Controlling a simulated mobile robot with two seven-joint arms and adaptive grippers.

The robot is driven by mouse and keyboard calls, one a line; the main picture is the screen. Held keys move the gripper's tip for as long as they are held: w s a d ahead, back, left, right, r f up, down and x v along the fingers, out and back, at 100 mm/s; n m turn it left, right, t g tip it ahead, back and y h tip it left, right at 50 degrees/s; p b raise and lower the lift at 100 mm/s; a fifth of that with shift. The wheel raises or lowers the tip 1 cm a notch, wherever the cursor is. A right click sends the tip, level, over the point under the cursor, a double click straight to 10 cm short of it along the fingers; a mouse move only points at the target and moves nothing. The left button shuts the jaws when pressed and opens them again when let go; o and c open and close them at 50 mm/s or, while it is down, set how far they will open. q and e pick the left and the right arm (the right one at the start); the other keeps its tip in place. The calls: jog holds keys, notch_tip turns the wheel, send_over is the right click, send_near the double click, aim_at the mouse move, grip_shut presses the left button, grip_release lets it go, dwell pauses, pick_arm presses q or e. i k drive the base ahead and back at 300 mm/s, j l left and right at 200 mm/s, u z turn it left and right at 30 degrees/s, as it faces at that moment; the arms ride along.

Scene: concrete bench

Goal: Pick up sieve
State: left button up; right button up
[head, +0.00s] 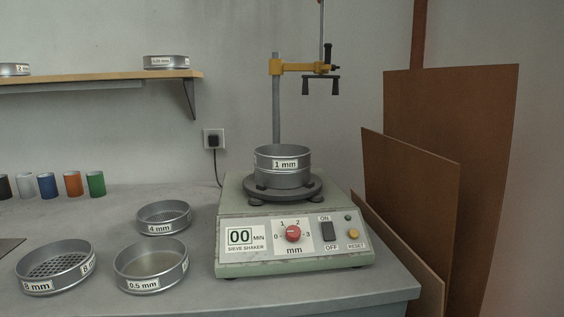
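Several round metal sieves are in the head view. A sieve labelled 1 mm (283,172) stands on the round plate of the sieve shaker (295,252). On the bench, a 4 mm sieve (164,228) lies left of the shaker. A 0.5 mm sieve (151,284) is in front of it, and an 8 mm sieve with a coarse mesh (56,286) is at the left. A 2 mm sieve (14,70) and another small-labelled sieve (166,62) sit on the wall shelf. Neither of my grippers shows.
The concrete bench (125,205) has its right edge just past the shaker. Several coloured cylinders (73,184) stand at the back left. The shaker's post (276,110) carries a yellow clamp arm (300,67) above the 1 mm sieve. Brown boards (455,110) lean at the right.

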aim_at(56, 267)
jog(key=u, duration=1.25)
jog(key=k+j+z, duration=0.2)
jog(key=j, duration=0.15)
jog(key=i, duration=0.1)
